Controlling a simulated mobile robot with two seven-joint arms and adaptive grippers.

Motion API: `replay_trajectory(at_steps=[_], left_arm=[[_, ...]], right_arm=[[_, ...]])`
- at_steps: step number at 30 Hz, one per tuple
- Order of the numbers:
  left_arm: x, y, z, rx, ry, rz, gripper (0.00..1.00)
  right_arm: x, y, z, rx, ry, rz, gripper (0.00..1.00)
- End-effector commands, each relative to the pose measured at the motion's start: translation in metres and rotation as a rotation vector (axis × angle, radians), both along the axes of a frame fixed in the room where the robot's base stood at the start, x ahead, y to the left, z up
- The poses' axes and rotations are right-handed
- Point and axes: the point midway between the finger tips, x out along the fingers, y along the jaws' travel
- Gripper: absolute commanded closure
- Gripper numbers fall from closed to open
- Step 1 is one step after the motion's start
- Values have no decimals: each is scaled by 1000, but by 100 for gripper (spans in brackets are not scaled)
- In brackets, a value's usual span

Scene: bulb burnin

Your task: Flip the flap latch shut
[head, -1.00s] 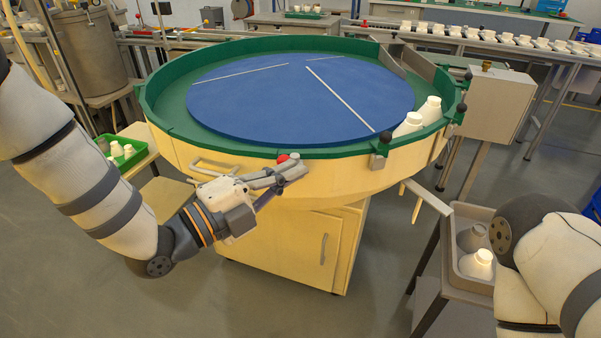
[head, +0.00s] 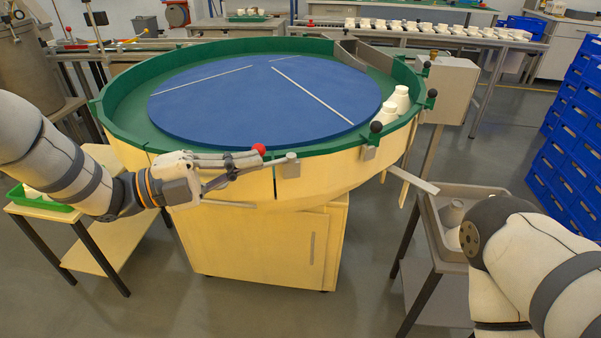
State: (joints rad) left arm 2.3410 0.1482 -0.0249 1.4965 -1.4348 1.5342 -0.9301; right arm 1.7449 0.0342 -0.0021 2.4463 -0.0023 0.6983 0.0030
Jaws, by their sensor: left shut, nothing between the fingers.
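The flap latch is at the near rim of the round green-walled table (head: 120,135). A red ball knob (head: 259,149) and a small grey metal cylinder (head: 291,165) show there, beside a dark vertical slit in the table's side. My left gripper (head: 252,161) is shut and empty. Its fingertips are just below and beside the red knob; whether they touch it I cannot tell. The fingers partly hide the latch, so its lever position is unclear. My right arm shows at the right edge; its gripper is out of view.
Two white bottles (head: 398,102) stand inside the rim at the right. Black knobs (head: 376,127) stick up along the right rim. A grey tray (head: 482,192) with bottles is near my right arm. Blue bins (head: 575,140) stand at far right.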

Motion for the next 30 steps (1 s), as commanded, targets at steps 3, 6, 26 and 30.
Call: replay_trajectory(at_steps=[3,6,26,30], left_arm=[[7,4,-1,0,-1,4,100],[12,8,-1,0,-1,4,100],[28,16,0,0,-2,8,100],[27,15,0,0,-2,6,100]], right_arm=[[-2,0,-2,-1,6,0,100],[-3,0,-3,-1,9,0,100],[-6,0,-7,0,19,1,100],[-6,0,-7,0,19,1,100]])
